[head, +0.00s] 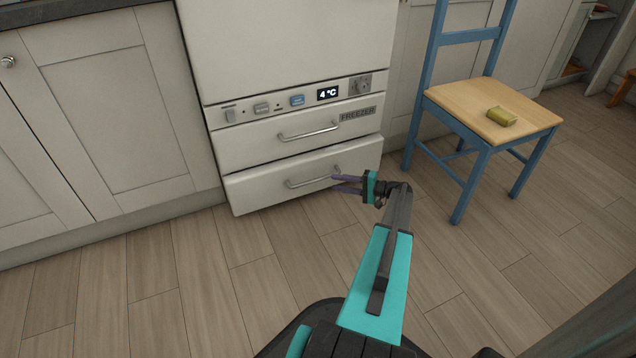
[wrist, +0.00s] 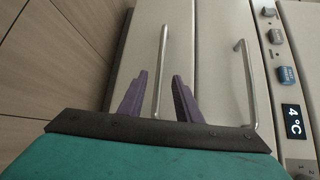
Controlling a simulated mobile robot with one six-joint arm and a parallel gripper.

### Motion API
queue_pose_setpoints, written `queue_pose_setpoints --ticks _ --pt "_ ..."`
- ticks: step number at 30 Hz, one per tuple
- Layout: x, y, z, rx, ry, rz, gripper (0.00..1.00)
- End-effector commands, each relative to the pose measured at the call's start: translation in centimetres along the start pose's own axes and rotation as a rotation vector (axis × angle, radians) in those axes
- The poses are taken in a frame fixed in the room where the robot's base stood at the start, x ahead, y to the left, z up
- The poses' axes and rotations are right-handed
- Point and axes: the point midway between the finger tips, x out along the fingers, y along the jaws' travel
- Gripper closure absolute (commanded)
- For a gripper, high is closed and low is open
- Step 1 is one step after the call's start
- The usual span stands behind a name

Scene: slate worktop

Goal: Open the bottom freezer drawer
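The bottom freezer drawer (head: 250,192) is the lowest white front of the fridge-freezer and looks shut, flush with the drawer above. Its metal bar handle (head: 300,184) runs across the front; the handle also shows in the wrist view (wrist: 162,65). My gripper (head: 334,184) is at the right end of this handle in the head view. In the wrist view my gripper's two purple fingers (wrist: 160,78) are open, with the handle appearing between them. I cannot tell how much depth separates fingertips and handle; no grip on it shows.
The upper freezer drawer (head: 255,148), with its own handle (head: 308,132), sits directly above, under a control panel (head: 295,97) reading 4 °C. A blue chair (head: 478,150) with a can (head: 501,116) on its seat stands to the right. The floor (head: 200,265) before the drawers is clear.

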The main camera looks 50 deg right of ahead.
Motion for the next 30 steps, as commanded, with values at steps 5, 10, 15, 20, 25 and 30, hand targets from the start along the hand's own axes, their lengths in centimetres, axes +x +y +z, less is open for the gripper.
queue_pose_setpoints --ticks 5,10,15,20,25,30 --pt "2.7 0.3 0.0 0.0 -0.001 0.0 0.69" --pt "5.2 0.2 0.0 -0.001 -0.001 0.0 0.69" --pt "7.4 0.2 0.0 -0.001 -0.001 0.0 0.69" --pt "8.8 0.1 0.0 0.0 -0.001 -0.001 0.69" --pt "9.3 0.0 0.0 0.0 0.0 -0.001 0.69" --pt "9.3 -0.1 0.0 0.0 0.001 -0.001 0.69"
